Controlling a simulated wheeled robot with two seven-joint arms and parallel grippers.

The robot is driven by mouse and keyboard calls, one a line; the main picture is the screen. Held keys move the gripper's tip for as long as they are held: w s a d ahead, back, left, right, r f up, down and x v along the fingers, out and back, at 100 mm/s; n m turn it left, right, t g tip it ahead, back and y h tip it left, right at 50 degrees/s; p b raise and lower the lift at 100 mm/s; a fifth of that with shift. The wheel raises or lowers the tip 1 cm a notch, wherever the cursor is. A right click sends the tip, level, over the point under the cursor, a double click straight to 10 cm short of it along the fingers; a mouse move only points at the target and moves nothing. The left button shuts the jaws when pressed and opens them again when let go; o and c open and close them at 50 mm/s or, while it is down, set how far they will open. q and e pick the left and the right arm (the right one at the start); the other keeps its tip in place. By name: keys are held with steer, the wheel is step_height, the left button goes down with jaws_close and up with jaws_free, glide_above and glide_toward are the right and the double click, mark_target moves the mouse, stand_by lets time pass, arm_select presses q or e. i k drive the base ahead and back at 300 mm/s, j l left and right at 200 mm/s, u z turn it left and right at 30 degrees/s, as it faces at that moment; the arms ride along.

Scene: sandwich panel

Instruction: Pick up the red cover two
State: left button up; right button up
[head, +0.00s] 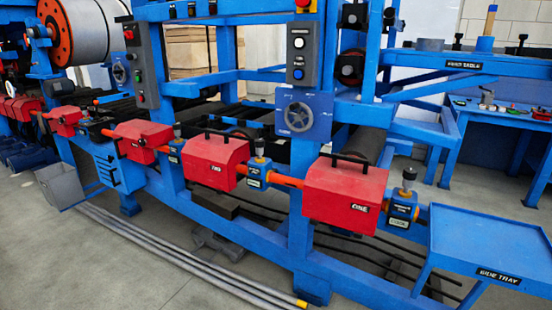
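The red cover two (215,161) is a boxy red cover with a black handle on top and a small white label on its front that seems to read TWO. It sits over the orange shaft on the blue frame, between two blue bearing units. A larger red cover labelled ONE (345,191) is to its right, also with a black handle. Another red cover (143,140) is to its left. Neither of my grippers shows in the head view.
A blue side tray (486,240), empty, stands at the lower right. Long grey pipes (190,262) lie on the floor in front of the frame. A grey bin (62,185) stands at the left. A blue feed table (500,112) is at the back right.

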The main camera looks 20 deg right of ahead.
mark_target(209, 160)
steer(key=z, duration=0.35)
steer(key=i+j+z, duration=0.1)
steer(key=i+j, duration=0.25)
steer(key=i+j+z, duration=0.15)
steer(key=i+j, duration=0.25)
steer(key=i+j+z, duration=0.1)
steer(key=i+j, duration=0.3)
steer(key=i+j+z, duration=0.15)
steer(key=i+j, duration=0.15)
steer(key=j, duration=0.2)
steer(key=i+j+z, duration=0.1)
steer(key=i+j, duration=0.25)
steer(key=j, duration=0.15)
